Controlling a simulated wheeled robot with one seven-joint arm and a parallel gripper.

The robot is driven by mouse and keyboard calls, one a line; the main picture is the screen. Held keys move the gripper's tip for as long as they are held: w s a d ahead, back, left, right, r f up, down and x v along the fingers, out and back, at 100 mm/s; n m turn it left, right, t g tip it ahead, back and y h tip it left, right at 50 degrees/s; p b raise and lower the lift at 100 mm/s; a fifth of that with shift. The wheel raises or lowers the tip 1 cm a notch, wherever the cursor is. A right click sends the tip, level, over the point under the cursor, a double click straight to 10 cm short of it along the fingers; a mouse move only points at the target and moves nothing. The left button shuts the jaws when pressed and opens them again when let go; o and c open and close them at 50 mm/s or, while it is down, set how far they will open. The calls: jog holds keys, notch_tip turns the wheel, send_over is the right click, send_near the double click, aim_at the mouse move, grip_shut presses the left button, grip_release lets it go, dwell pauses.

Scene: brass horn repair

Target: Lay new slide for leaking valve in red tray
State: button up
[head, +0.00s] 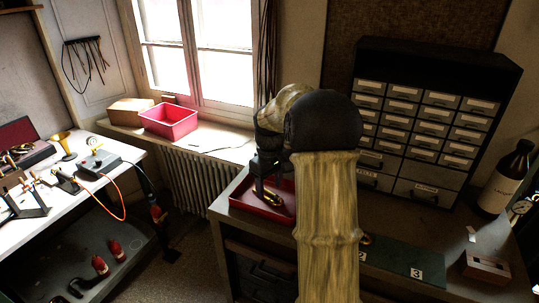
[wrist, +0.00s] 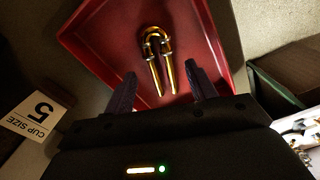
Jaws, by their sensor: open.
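A U-shaped brass slide (wrist: 153,45) lies on the floor of the red tray (wrist: 101,38), its two legs pointing toward my gripper in the wrist view. My gripper (wrist: 161,86) is open and empty, with its two dark fingers apart over the tray's near part and the slide's leg ends close to the gap between them. In the head view the red tray (head: 243,209) stands on the left end of the cabinet top, with the slide (head: 273,200) inside. My gripper (head: 262,187) is over it, and my arm hides part of the tray.
A pinkish-red bin (head: 168,121) stands on the windowsill. A drawer cabinet (head: 430,110) and a brown bottle (head: 507,180) stand behind my arm. A green numbered mat (head: 390,261) lies to the right. A workbench (head: 120,150) with tools is at left.

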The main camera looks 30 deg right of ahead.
notch_tip(320, 180, up, 16)
jog(key=b, duration=0.1)
jog(key=shift+f, duration=0.15)
jog(key=shift+w, duration=0.1)
dwell(0.4)
jog(key=shift+s+a, duration=0.1)
jog(key=shift+s, duration=0.1)
jog(key=shift+w, duration=0.1)
jog(key=s+a+f+m+t, duration=0.1)
jog(key=s+a+f, duration=0.6)
jog(key=s+f, duration=0.2)
jog(key=s+a+f+m+t, duration=0.1)
jog(key=s+a+f+m, duration=0.1)
jog(key=s+a+f, duration=0.6)
notch_tip(320, 180, down, 4)
jog(key=shift+s+m+t, duration=0.3)
jog(key=shift+s, duration=0.65)
